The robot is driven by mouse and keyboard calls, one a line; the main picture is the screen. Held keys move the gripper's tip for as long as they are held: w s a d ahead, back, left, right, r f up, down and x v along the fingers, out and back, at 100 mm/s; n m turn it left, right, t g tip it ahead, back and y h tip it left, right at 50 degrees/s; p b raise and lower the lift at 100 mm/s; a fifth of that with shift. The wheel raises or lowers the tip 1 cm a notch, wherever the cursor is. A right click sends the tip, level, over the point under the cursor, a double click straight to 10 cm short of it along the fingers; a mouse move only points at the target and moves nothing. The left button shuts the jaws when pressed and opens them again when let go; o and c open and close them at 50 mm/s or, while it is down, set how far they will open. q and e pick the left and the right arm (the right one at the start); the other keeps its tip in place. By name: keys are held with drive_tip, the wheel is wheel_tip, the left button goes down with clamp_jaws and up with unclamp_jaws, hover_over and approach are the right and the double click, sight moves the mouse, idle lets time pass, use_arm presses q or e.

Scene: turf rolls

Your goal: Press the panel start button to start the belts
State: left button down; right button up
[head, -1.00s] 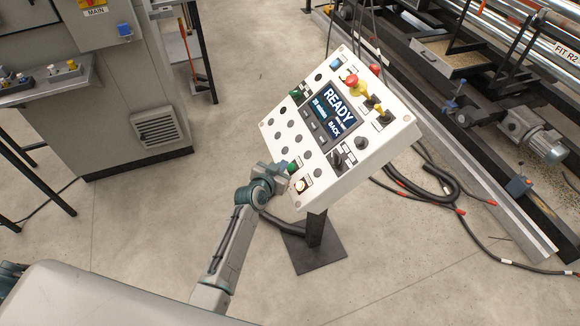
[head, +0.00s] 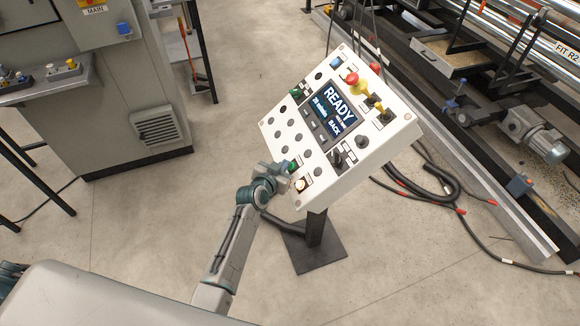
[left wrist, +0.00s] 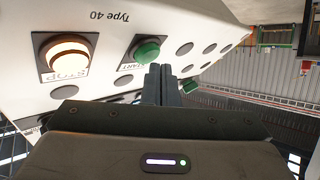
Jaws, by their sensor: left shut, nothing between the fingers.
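The white control panel (head: 275,118) stands tilted on a post, its screen (head: 330,108) reading READY. The green start button (head: 293,166) is near its lower left edge; in the left wrist view the green button (left wrist: 147,52) has a START label. Beside it is a lit, whitish stop button (left wrist: 68,54), also in the head view (head: 301,185). My left gripper (left wrist: 162,72) is shut and empty, its fingertips close to the green button, slightly to its right in the wrist view. I cannot tell whether they touch it. My right gripper is not in view.
A grey cabinet (head: 115,120) with a side bench stands at the left. The belt machinery (head: 480,110) runs along the right, with black cables (head: 440,190) on the floor. The panel's base plate (head: 315,253) is on open concrete floor.

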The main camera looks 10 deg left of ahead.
use_arm(q)
drive_tip(key=shift+w+d+f+b, duration=0.15)
drive_tip(key=shift+d+f+b, duration=0.1)
drive_tip(key=shift+f+b, duration=0.15)
idle(0.8)
drive_tip(key=shift+s+a+r+p, duration=0.3)
drive_tip(key=shift+a+r+p, duration=0.15)
drive_tip(key=shift+r+p, duration=0.15)
idle(0.4)
drive_tip(key=a+r+p, duration=0.1)
drive_tip(key=s+r+p, duration=0.1)
drive_tip(key=a+r+p, duration=0.1)
drive_tip(key=r, duration=0.1)
drive_tip(key=shift+s+a, duration=0.35)
drive_tip(key=shift+s, duration=0.05)
drive_tip(key=shift+f, duration=0.1)
idle(0.5)
